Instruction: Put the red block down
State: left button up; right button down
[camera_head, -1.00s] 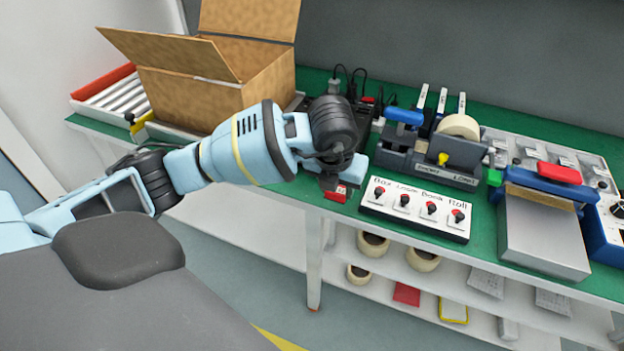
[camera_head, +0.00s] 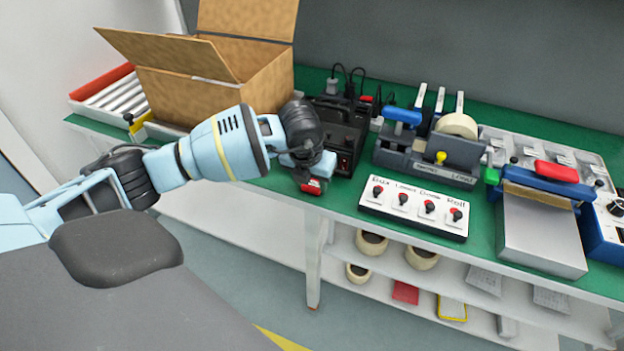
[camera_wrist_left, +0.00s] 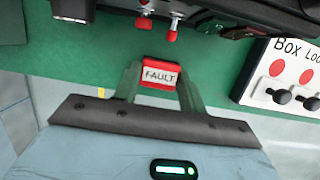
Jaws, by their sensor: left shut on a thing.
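The red block (camera_wrist_left: 160,73), with a white label reading FAULT, is between the two fingertips of my left gripper (camera_wrist_left: 160,84) in the left wrist view. The gripper is shut on it. In the head view the block (camera_head: 313,187) shows just below my left gripper (camera_head: 312,181), near the front edge of the green bench top (camera_head: 340,199). Whether the block touches the bench or hangs just above it I cannot tell. My right gripper is not in view.
A black device (camera_head: 339,133) with red switches stands close behind the gripper. A white switch panel (camera_head: 414,208) lies to the right, with a tape dispenser (camera_head: 432,150) behind it. An open cardboard box (camera_head: 205,92) stands at the back left. Bare bench lies between gripper and panel.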

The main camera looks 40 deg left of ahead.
pick_arm(q)
jog(key=shift+f, duration=0.2)
jog(key=o, duration=1)
jog(key=shift+c, duration=0.2)
jog(key=shift+r, duration=0.2)
jog(key=v, duration=1.2)
jog(key=shift+p, duration=0.45)
